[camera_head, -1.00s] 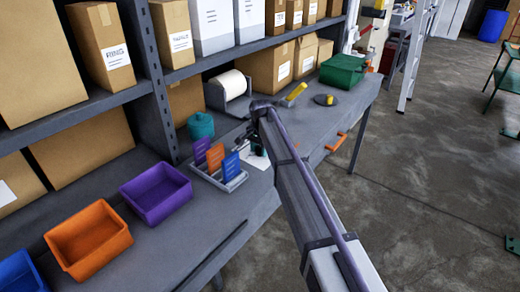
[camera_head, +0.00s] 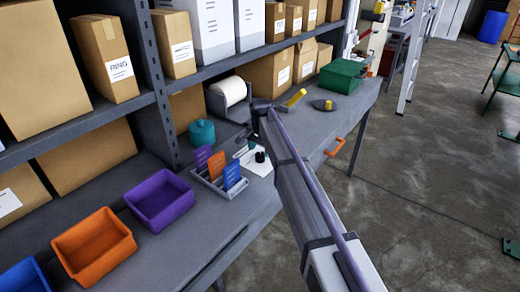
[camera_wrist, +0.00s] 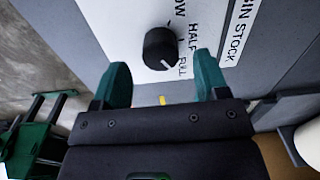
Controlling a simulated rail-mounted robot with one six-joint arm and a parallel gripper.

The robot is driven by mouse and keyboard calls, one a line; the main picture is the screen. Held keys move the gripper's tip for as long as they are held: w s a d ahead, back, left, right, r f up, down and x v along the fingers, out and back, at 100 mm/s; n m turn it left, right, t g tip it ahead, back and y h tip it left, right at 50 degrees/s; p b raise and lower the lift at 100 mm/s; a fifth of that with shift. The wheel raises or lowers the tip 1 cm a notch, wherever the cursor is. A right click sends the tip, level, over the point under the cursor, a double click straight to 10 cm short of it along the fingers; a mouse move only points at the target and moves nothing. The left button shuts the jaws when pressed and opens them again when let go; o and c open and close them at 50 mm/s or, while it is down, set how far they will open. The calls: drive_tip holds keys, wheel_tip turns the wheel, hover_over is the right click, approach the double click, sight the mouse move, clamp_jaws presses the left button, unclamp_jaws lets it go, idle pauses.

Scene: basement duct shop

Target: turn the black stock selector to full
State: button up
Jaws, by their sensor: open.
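The black stock selector (camera_wrist: 160,48) is a round knob on a white plate in the wrist view. Its plate reads BIN STOCK, with HALF, FULL and a partly cut-off label ending in OW. A pale line on the knob points down and right, toward FULL. My gripper (camera_wrist: 162,72) is open, with green fingers apart below the knob and nothing between them; it looks clear of the knob. In the head view the selector (camera_head: 260,156) stands on its white plate (camera_head: 258,168) on the bench, and my gripper is mostly hidden by my arm.
A holder with orange, purple and blue cards (camera_head: 233,173) stands left of the plate. A teal container (camera_head: 201,132), a white roll (camera_head: 228,92) and a green box (camera_head: 341,75) stand farther back. Purple (camera_head: 160,200) and orange bins (camera_head: 95,247) sit nearer.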

sight(260, 155)
wheel_tip(260, 155, up, 7)
drive_tip(key=p, duration=0.5)
drive_tip(key=shift+r, duration=0.15)
drive_tip(key=s+d+n, duration=0.2)
drive_tip(key=s+d, duration=0.6)
drive_tip(key=s, duration=0.4)
drive_tip(key=s+d+f+n+b, duration=0.1)
drive_tip(key=s+d+n, duration=0.1)
drive_tip(key=s+d, duration=0.6)
drive_tip(key=s+d+n, duration=0.2)
drive_tip(key=s+d, duration=0.5)
drive_tip(key=s, duration=0.9)
drive_tip(key=shift+s+d+f, duration=0.2)
drive_tip(key=shift+d+f, duration=0.2)
